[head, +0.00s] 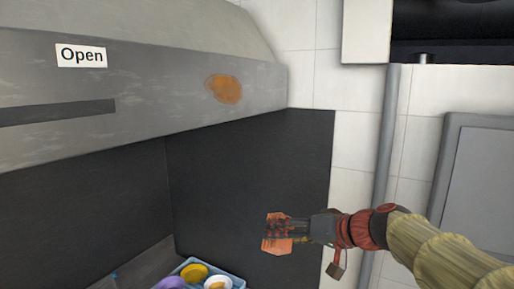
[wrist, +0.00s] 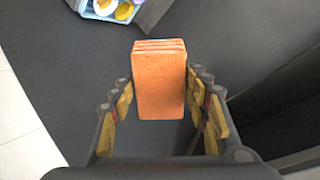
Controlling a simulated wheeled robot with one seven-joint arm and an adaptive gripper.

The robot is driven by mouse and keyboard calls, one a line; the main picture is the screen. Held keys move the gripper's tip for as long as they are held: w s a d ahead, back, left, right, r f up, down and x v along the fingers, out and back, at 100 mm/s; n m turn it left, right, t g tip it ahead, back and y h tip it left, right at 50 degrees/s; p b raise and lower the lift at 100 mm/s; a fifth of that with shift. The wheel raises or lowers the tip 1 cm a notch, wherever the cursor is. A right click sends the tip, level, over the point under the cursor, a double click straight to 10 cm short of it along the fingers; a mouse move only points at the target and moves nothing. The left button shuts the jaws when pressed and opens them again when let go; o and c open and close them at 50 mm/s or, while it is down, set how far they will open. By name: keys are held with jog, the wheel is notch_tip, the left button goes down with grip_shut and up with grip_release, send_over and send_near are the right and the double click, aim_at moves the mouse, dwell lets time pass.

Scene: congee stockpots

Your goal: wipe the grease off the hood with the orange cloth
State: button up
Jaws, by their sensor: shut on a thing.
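The hood (head: 150,85) is a grey metal canopy across the upper left of the head view. A brown-orange grease patch (head: 224,89) is on its front face near the right end. My gripper (head: 284,232) is below and to the right of that patch, apart from the hood. It is shut on the folded orange cloth (wrist: 158,84), which stands between the two fingers in the wrist view. The cloth also shows at the fingertips in the head view (head: 273,245).
A blue tray (head: 238,278) with yellow, white and purple dishes is below and to the left of my gripper. A sign reading "Open" (head: 81,55) is on the hood. A grey vertical pipe (head: 387,140) runs along the white tiled wall (head: 355,145). Dark panels are under the hood.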

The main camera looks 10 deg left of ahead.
jog(key=s+a+r+n+y+p, duration=0.15)
jog(key=s+r, duration=0.25)
jog(key=r, duration=0.8)
jog(key=s+a+r+y+p, duration=0.2)
jog(key=s+r+y+p, duration=0.1)
jog(key=r, duration=0.8)
jog(key=s+a+r+n+y+p, duration=0.15)
jog(key=s+r, duration=0.25)
jog(key=r, duration=0.8)
jog(key=p+x, duration=0.3)
jog(key=x, duration=0.3)
jog(key=shift+a+p, duration=0.2)
jog(key=shift+p, duration=0.2)
jog(key=shift+b+x, duration=0.4)
jog(key=shift+x, duration=0.65)
jog(key=shift+r, duration=0.1)
